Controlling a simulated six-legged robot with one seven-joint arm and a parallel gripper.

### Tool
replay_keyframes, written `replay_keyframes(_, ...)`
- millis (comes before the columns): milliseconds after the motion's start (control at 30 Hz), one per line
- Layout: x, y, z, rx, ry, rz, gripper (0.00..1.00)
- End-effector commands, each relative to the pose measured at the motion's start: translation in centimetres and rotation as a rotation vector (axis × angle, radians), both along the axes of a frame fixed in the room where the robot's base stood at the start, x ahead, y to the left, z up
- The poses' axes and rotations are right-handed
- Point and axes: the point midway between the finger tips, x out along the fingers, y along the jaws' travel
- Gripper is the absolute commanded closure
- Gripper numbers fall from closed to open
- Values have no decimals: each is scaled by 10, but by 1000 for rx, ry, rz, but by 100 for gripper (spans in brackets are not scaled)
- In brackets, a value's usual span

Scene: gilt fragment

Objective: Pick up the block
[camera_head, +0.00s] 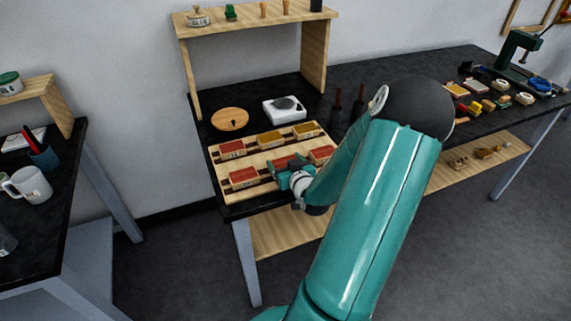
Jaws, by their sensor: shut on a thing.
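A wooden tray (214,170) with dark rails lies on the black table (242,209) and carries several small blocks. A red-topped block (231,148) sits at its back left, and another red-topped block (243,177) at its front left. Two yellow-topped blocks (271,139) (305,130) are along the back row. A red-topped block (322,153) is at the right. My gripper (283,168) is over the tray's middle front, shut on a red block (281,161), which its fingers partly cover. I cannot tell if that block is off the tray.
A round wooden lid (230,119) and a white device (284,109) stand behind the tray. Dark upright tools (337,105) are right of them. A wooden shelf (255,24) rises at the back. A separate table with a mug (30,184) is at the left.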

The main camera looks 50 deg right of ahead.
Motion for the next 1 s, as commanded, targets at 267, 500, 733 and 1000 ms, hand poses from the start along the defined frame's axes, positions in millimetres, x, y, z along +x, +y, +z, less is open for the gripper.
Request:
replay_keyframes(267,0,0,24,-6,0,1,45)
replay_keyframes(500,-26,-12,63,-10,2,-3,45)
replay_keyframes(733,-73,-32,101,-5,3,-6,45)
replay_keyframes(1000,-117,-52,123,-3,0,-2,45)
